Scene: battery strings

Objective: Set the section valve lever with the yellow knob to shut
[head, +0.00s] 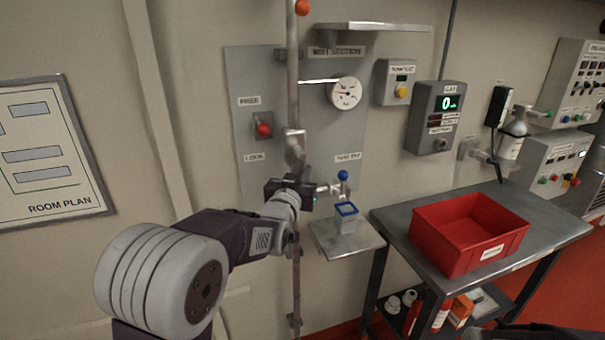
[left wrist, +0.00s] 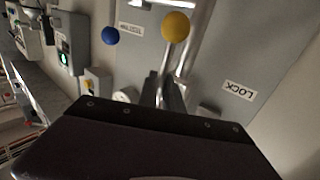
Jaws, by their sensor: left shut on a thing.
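The yellow knob (left wrist: 176,27) shows in the left wrist view, just beyond the fingertips, at the end of a thin metal lever (left wrist: 164,62). In the head view the yellow knob is hidden behind my gripper. My left gripper (head: 298,181) is at the vertical pipe (head: 293,90) on the grey wall panel (head: 262,85). In the left wrist view its fingers (left wrist: 165,93) are shut on the lever below the knob. The valve body is mostly hidden.
A blue-knobbed lever (head: 343,175) is close right of my gripper, above a small shelf (head: 365,241) with a blue-rimmed cup (head: 346,222). A red-knobbed switch (head: 263,129) is at left. A red crate (head: 440,250) stands on the bench (head: 555,236).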

